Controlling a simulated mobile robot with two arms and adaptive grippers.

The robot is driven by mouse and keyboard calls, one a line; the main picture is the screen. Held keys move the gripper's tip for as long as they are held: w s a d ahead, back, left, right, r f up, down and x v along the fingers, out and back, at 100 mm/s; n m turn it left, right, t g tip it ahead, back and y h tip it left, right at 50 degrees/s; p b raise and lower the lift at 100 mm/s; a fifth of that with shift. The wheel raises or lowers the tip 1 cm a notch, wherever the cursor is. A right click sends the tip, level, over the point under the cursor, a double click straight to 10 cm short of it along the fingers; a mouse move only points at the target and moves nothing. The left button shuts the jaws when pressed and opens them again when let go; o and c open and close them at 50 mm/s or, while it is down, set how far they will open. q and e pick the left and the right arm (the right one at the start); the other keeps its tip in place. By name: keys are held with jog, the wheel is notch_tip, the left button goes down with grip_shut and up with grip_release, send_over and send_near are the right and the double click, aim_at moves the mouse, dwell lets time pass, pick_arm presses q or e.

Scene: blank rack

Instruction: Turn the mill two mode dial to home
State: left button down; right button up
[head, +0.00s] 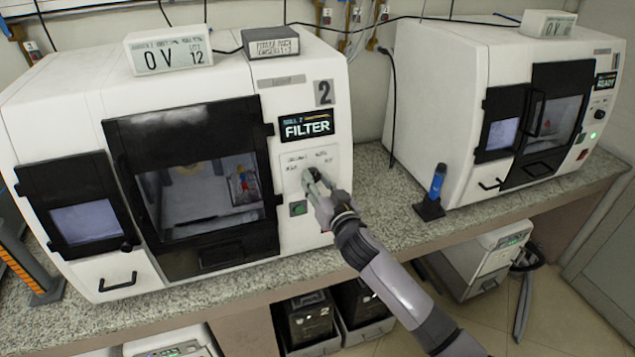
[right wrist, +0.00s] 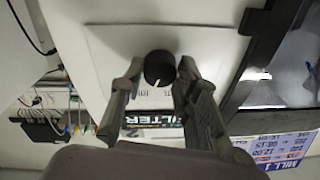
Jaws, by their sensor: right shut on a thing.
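Mill two (head: 300,75) is the large white machine on the left, marked with a "2". Its display (head: 306,126) reads "FILTER". The mode dial (right wrist: 159,66) is a round black knob with a white mark on its edge, on the white panel in the right wrist view. My right gripper (head: 310,176) is at the control panel below the display and hides the dial in the head view. In the right wrist view its two fingers stand on either side of the dial, shut on it. My left gripper is not in view.
A green button (head: 298,208) sits just below the gripper on the panel. A second white mill (head: 450,90) stands at the right, its display reading "READY". A blue object in a dark stand (head: 430,209) is on the counter (head: 385,215) between them.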

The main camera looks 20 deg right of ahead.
jog(key=shift+n, duration=0.3)
jog(key=n+p, duration=0.1)
jog(key=n, duration=0.1)
jog(key=n+p, duration=0.1)
jog(key=n, duration=0.1)
jog(key=shift+r+g+y, duration=0.2)
jog(key=shift+g+y, duration=0.1)
jog(key=shift+y, duration=0.1)
jog(key=n+p, duration=0.3)
jog(key=n, duration=0.1)
jog(key=shift+d+r+n+y, duration=0.1)
jog(key=shift+d+n+y, duration=0.05)
jog(key=shift+n+y, duration=0.2)
jog(key=n+g+p, duration=0.1)
jog(key=n+p, duration=0.1)
jog(key=n, duration=0.2)
jog(key=shift+n+p, duration=0.25)
jog(key=shift+p, duration=0.15)
jog(key=shift+n+g+p, duration=0.3)
jog(key=shift+n+p, duration=0.5)
jog(key=shift+n, duration=0.7)
jog(key=o, duration=1.2)
jog(key=shift+c, duration=0.2)
